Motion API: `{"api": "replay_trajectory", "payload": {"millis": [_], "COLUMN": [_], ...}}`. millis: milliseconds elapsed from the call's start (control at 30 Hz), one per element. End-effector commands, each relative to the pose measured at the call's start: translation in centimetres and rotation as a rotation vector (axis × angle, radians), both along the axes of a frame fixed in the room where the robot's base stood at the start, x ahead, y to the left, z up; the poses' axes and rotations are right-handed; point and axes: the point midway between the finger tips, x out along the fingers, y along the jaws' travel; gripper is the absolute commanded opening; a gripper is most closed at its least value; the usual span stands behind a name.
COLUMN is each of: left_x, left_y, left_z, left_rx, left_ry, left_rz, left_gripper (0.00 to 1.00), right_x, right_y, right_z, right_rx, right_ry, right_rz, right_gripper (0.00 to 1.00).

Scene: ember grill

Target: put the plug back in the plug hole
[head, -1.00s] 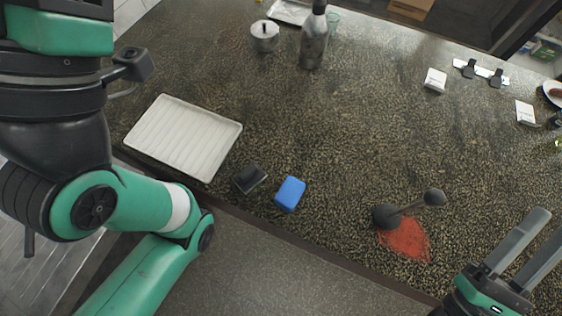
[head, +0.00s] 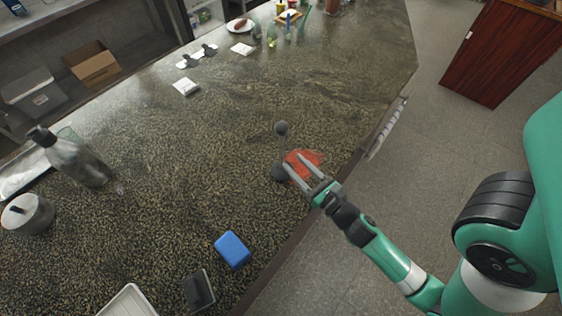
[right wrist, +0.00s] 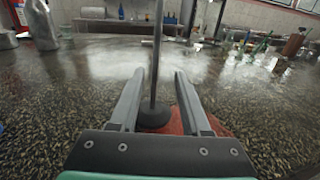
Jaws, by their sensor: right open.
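A dark grey piece with a round base (head: 279,172), a thin upright rod and a ball on top stands on the counter; it may be the plug. Its rod and base also show in the right wrist view (right wrist: 153,116). My right gripper (head: 295,163) is open and empty, low over the counter, with its fingertips close to the piece. In the right wrist view the rod lines up between the two fingers (right wrist: 158,82); I cannot tell whether it is inside the jaws. I cannot make out a plug hole. My left gripper is not in view.
A red patch (head: 312,156) lies beside the base, partly under my fingers. A blue block (head: 232,250), a dark block (head: 199,290) and a white tray (head: 128,304) are along the front edge. A bottle (head: 78,160) and lidded pot (head: 27,213) stand left. The counter's middle is clear.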

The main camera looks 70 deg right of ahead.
Motion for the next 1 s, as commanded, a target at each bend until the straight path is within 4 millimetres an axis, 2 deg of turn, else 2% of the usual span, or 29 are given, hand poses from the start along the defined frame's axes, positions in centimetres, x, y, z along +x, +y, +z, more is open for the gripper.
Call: {"api": "replay_trajectory", "payload": {"millis": [233,367,500,767,1000], "left_x": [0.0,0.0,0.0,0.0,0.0], "left_y": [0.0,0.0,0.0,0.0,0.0], "left_z": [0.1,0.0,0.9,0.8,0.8], "left_rx": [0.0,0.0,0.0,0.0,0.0], "left_ry": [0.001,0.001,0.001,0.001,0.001], "left_rz": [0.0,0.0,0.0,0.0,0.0], "left_gripper": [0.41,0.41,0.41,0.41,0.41], "right_x": [1.1,3.3,5.0,5.3,5.3], "right_y": [-0.5,-1.2,-2.3,-2.4,-2.4], "right_z": [-0.1,-0.1,0.1,-0.2,-0.2], "right_rx": [-0.001,-0.001,0.0,0.001,0.0], "right_ry": [-0.002,-0.004,-0.001,0.001,0.0], "right_rz": [0.001,0.003,0.0,0.001,0.001], "right_gripper": [0.47,0.47,0.47,0.47,0.04]}}
